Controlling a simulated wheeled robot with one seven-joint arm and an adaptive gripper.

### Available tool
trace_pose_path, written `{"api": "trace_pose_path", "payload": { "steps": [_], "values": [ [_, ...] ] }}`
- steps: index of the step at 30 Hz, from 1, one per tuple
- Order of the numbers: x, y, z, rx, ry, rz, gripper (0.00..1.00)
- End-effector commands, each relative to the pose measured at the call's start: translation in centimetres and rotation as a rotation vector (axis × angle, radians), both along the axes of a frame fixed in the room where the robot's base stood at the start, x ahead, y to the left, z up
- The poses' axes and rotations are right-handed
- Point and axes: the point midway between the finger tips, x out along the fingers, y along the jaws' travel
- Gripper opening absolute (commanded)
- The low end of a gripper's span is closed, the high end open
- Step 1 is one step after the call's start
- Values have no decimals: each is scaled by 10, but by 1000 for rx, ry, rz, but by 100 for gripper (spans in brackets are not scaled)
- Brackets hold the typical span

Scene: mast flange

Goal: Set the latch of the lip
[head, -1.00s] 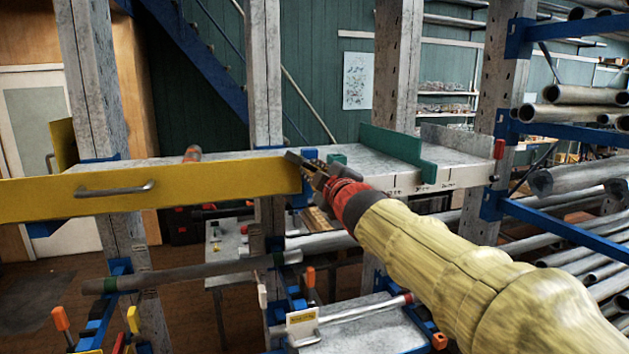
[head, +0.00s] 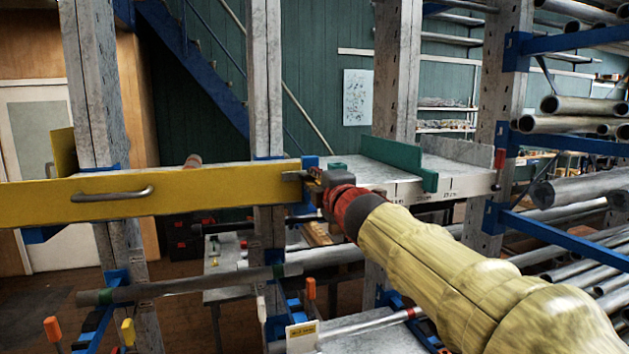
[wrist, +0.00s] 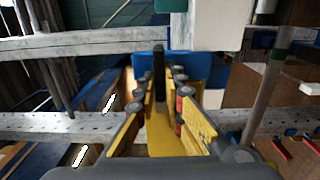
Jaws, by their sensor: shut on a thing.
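The lip is a long yellow board (head: 200,188) with a metal handle, lying level across the shelf front in the head view. It also shows as a yellow strip (wrist: 172,138) between my fingers in the wrist view. My gripper (head: 314,181) is at the lip's right end. In the wrist view its fingers (wrist: 160,86) are closed about a dark narrow bar, which looks like the latch (wrist: 158,66). A blue bracket (wrist: 184,62) is right behind it. In the head view the latch is a small dark piece (head: 291,176), partly hidden by my gripper.
A grey shelf (head: 365,172) with a green divider (head: 398,158) extends right of the lip. Grey posts (head: 265,80) stand behind the lip. Pipe racks (head: 580,190) fill the right side. Clamps and a pipe (head: 180,287) are below.

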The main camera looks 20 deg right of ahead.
Motion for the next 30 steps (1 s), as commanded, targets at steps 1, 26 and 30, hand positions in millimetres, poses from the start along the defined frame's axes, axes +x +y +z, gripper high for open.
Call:
{"api": "trace_pose_path", "payload": {
  "steps": [1, 26, 30],
  "values": [
    [0, 0, 0, -4, 0, 1, 0],
    [0, 0, 0, -2, 0, 0, 29],
    [-2, 0, 0, -2, 0, 0, 29]
  ]
}}
